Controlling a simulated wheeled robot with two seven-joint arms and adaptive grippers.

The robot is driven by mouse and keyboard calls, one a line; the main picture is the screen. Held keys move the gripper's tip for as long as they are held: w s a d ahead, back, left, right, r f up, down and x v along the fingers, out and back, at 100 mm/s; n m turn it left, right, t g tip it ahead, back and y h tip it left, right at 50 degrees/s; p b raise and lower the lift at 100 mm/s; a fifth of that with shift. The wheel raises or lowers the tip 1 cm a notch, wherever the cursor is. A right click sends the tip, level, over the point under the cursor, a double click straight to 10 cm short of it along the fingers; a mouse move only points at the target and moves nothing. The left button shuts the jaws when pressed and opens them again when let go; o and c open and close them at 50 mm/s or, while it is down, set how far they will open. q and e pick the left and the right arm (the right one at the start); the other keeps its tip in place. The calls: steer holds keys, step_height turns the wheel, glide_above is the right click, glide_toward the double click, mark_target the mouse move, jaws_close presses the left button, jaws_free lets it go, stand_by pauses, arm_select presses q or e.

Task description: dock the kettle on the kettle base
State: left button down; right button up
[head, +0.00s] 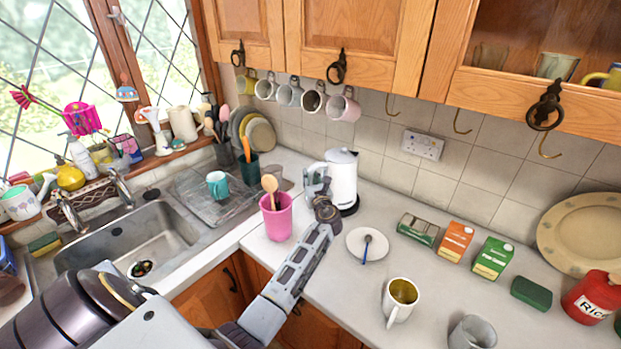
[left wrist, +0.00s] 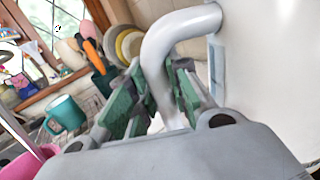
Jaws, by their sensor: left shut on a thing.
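The white kettle (head: 343,182) stands upright at the back of the counter, near the tiled wall. The dark kettle base (head: 351,208) shows as a black rim under its lower right side. I cannot tell whether the kettle rests fully on it or is slightly above; my gripper and wrist hide the lower left. My left gripper (head: 318,184) is shut on the kettle's handle, on the kettle's left side. In the left wrist view the white curved handle (left wrist: 181,35) passes between the green-padded fingers (left wrist: 158,100), with the kettle body (left wrist: 265,70) at right. My right gripper is out of view.
A pink utensil pot (head: 277,218) stands close left of my forearm. A small plate with a spoon (head: 354,246) lies right of it. A mug (head: 401,298) and several boxes (head: 455,242) stand further right. Mugs (head: 343,106) hang above the kettle.

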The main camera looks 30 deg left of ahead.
arm_select(q)
steer(key=shift+f+b, duration=0.45)
stand_by(1.3)
steer(key=c, duration=1.6)
jaws_free()
steer(key=shift+s+f, duration=0.1)
steer(key=shift+f, duration=0.3)
steer(key=shift+r+p+v, duration=0.25)
steer(key=shift+p+v, duration=0.3)
steer(key=shift+v, duration=0.5)
steer(key=shift+p+v, duration=0.65)
steer(key=shift+v, duration=0.95)
steer(key=p+v, duration=0.2)
steer(key=v, duration=0.3)
steer(key=shift+s+d, duration=0.2)
steer(key=shift+d, duration=0.1)
steer(key=shift+f, duration=0.1)
